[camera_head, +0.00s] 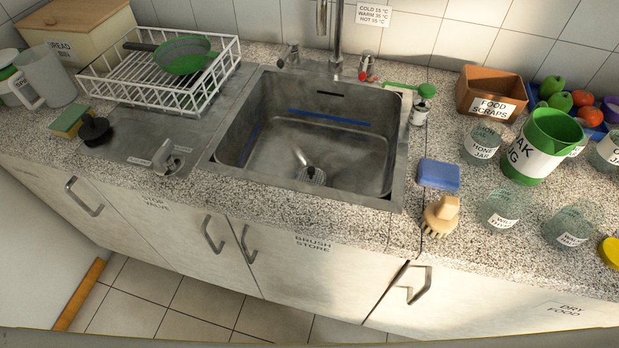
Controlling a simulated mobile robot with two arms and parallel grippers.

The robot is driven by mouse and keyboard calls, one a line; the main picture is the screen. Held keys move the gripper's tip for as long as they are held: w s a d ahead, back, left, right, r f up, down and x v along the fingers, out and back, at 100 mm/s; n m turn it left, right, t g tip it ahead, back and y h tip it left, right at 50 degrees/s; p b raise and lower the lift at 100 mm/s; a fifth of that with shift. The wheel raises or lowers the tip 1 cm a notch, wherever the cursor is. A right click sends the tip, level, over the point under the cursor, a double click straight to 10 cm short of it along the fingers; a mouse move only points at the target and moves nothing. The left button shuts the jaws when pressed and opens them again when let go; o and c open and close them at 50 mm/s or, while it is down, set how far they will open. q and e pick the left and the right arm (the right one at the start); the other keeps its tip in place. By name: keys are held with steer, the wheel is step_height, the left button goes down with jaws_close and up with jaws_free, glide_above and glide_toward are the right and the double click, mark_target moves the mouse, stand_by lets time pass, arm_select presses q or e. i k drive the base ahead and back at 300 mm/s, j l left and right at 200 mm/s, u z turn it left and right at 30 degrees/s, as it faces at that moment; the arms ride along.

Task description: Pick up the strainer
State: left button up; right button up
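A green bowl-shaped strainer (184,52) with a dark handle rests in the white wire dish rack (226,45) at the back left of the counter. The handle (141,46) points left over the rack. The rack's wires cross in front of part of the strainer. Neither of my grippers is in view.
A black plug (95,130), a sponge (70,121) and a clear jug (46,78) stand near the rack.

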mark_target(311, 175)
steer(key=j+z, duration=0.4)
steer(key=j, duration=1.35)
